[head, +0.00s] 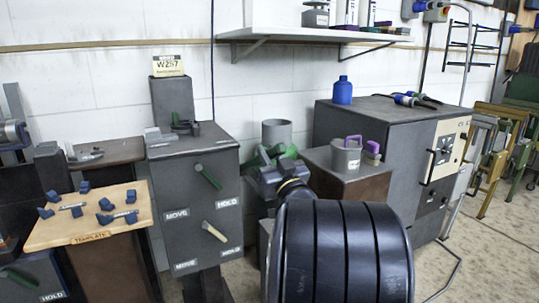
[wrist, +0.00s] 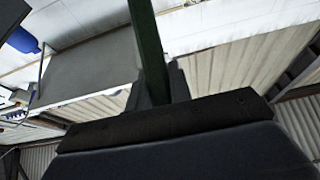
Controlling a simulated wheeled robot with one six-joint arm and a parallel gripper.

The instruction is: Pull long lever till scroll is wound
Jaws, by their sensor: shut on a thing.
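My gripper (wrist: 158,85) shows in the wrist view, shut on a dark green bar (wrist: 148,45) that runs up out of the frame. The bar looks like a lever handle; its far end is out of view. In the head view my dark arm hides most of the gripper, and green parts (head: 264,156) show just beyond the wrist. A grey cabinet left of my arm carries a short green lever (head: 208,176) and a tan lever (head: 214,231), both tilted, among MOVE and HOLD labels. I cannot make out a scroll.
A wooden template board (head: 90,216) with blue pieces is at the left. A grey cylinder (head: 276,132) stands behind my wrist. A box with a grey can (head: 346,157) and a large dark cabinet (head: 368,140) are to the right.

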